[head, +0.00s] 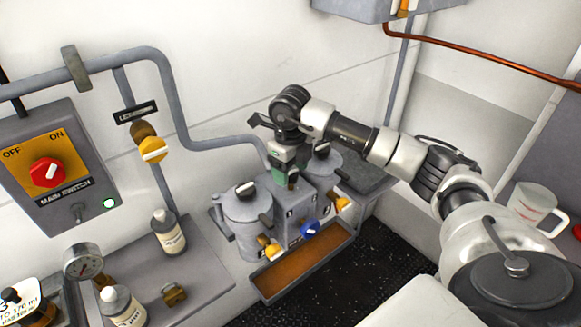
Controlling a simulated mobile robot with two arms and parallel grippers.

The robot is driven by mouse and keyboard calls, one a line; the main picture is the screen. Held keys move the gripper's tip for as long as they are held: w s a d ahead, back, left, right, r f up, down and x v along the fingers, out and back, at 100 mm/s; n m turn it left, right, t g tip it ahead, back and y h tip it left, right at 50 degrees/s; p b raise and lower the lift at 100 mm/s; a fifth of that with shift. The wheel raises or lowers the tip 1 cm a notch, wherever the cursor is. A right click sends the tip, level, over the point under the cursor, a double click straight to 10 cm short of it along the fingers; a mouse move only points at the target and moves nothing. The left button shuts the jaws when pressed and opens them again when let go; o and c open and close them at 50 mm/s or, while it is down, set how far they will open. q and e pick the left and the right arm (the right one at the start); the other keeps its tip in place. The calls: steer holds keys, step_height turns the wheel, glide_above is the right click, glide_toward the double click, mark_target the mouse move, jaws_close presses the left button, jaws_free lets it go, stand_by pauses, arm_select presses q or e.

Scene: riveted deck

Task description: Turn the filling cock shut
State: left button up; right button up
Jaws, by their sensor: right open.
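A grey unit with two round pots (247,212) and a block (293,212) between them stands in the middle. A blue knob (310,229) is on the block's front. Yellow cocks stick out low at the left (272,250) and right (342,204). I cannot tell which of these is the filling cock. My right gripper (286,181) is open and points down just above the top of the block. A small green part (278,177) shows at its fingers. The gripper hides the block's top behind it, and contact cannot be made out. My left gripper is out of view.
A main switch box (62,204) with a red knob and a yellow valve knob (153,150) on a pipe are at the left. Bottles (167,232) and a gauge (83,262) stand on the left bench. A brown-bottomed tray (305,262) lies in front. A white jug (534,208) is at the right.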

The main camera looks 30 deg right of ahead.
steer(key=shift+f, duration=0.4)
steer(key=c, duration=0.9)
